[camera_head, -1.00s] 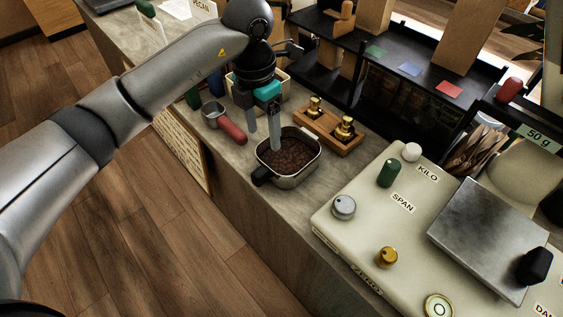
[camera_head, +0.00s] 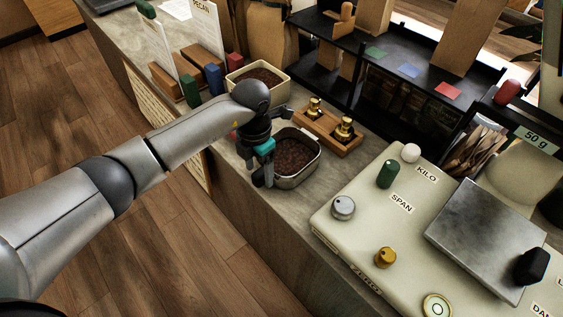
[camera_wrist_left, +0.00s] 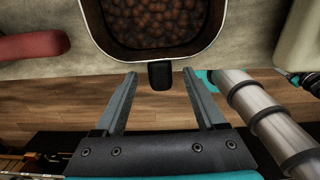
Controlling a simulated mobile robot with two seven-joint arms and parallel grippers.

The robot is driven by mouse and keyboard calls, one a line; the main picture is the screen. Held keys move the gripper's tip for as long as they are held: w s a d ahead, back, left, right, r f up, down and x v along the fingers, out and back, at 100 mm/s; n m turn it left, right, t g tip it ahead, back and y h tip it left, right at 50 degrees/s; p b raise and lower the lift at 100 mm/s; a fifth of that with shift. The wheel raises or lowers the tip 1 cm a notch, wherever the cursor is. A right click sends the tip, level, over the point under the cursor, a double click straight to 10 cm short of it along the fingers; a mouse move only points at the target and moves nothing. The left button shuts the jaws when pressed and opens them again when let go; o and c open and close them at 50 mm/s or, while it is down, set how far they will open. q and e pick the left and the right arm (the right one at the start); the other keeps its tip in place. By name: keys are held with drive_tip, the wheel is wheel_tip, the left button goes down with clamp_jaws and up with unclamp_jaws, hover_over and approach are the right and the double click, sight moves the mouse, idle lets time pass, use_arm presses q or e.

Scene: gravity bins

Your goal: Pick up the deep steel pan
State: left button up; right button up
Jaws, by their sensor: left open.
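The deep steel pan (camera_head: 311,161) holds brown beans or nuts and sits on the counter near its front edge. In the left wrist view the pan (camera_wrist_left: 216,42) is at the top, its short black handle (camera_wrist_left: 160,75) pointing down between my fingers. My left gripper (camera_head: 262,183) is at the handle side of the pan, fingers pointing down. In the wrist view the left gripper (camera_wrist_left: 160,78) is open, one finger on each side of the handle, with gaps showing. The handle is mostly hidden behind the gripper in the head view.
A wooden block with brass weights (camera_head: 329,130) stands just behind the pan. A cream scale (camera_head: 330,222) is to the right. A cream bin of beans (camera_head: 284,78) stands behind my left arm. A red-handled tool (camera_wrist_left: 35,46) lies left of the pan in the wrist view.

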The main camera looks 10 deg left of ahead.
use_arm(q)
drive_tip(key=shift+d+f, duration=0.1)
drive_tip(key=shift+f, duration=0.8)
drive_tip(key=shift+c, duration=0.2)
clamp_jaws()
drive_tip(key=shift+r, duration=0.1)
idle(0.4)
